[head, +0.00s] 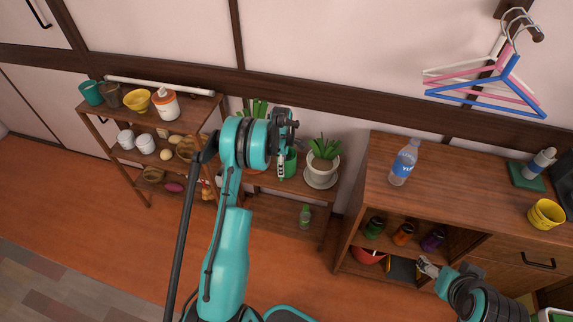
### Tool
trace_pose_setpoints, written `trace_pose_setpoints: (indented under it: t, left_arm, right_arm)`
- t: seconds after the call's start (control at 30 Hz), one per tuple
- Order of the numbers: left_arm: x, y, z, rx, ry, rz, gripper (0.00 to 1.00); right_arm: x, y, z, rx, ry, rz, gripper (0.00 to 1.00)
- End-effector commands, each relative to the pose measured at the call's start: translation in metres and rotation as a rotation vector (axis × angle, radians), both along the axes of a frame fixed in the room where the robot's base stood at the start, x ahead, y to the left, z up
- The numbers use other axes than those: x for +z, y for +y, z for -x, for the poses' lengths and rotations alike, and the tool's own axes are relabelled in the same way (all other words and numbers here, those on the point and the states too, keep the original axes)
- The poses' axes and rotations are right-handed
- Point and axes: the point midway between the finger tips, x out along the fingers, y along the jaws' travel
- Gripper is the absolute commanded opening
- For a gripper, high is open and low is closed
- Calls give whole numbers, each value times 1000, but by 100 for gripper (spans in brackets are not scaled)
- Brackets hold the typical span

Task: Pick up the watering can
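A green container (291,163), which looks like the watering can, stands on the low wooden shelf between a plant at left and a white potted plant at right. It is partly hidden by my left gripper, so its handle and spout are unclear. My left gripper (282,167) points down right at the green container and overlaps it in the head view. I cannot tell whether it touches or grips it. My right gripper (427,266) is low at the right, in front of the cabinet's open compartment, away from the green container. Its finger opening is unclear.
A potted plant (323,158) in a white pot stands close to the right of the green container. A wooden cabinet (470,190) at right carries a water bottle (404,162) and a yellow cup (546,214). A rack (190,122) with cups is at left. A small green bottle (305,216) stands lower.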

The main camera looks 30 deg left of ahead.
Motion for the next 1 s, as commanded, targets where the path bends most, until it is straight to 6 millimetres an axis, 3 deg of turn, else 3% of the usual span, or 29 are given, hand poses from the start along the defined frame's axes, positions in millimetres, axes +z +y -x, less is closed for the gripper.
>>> trace_pose_setpoints:
  t: [0.23,0.5,0.57,0.77,1.0]
  left_arm:
    - [-40,5,-3,-1,-1,0,68]
    - [-44,5,-3,-2,-1,0,68]
    - [-44,5,-3,-2,-1,0,55]
    - [-44,5,-3,-2,-1,0,2]
    - [-43,5,-3,-2,-1,0,0]
  right_arm:
    - [-23,0,0,0,0,0,71]
    - [-22,0,0,0,0,0,71]
    - [-22,0,0,0,0,0,71]
    - [-22,0,0,0,0,0,71]
    - [-22,0,0,0,0,0,71]
